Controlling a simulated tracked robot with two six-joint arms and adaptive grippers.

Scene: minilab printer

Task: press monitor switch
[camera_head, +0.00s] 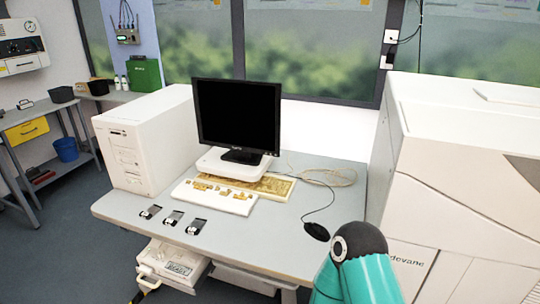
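A black monitor (238,116) with a dark screen stands on a white base unit (222,164) at the back of the grey table (245,235). Its switch is too small to make out, though a small light mark shows on the lower bezel. A teal arm link of mine rises at the bottom right, in front of the table's right end. Neither of my grippers shows in this view.
A white computer tower (150,141) stands left of the monitor. A keyboard (214,195), several small black-and-silver items (173,219) and a black mouse (316,231) with a cable lie on the table. A large white machine (460,170) closes off the right side. The table's front middle is clear.

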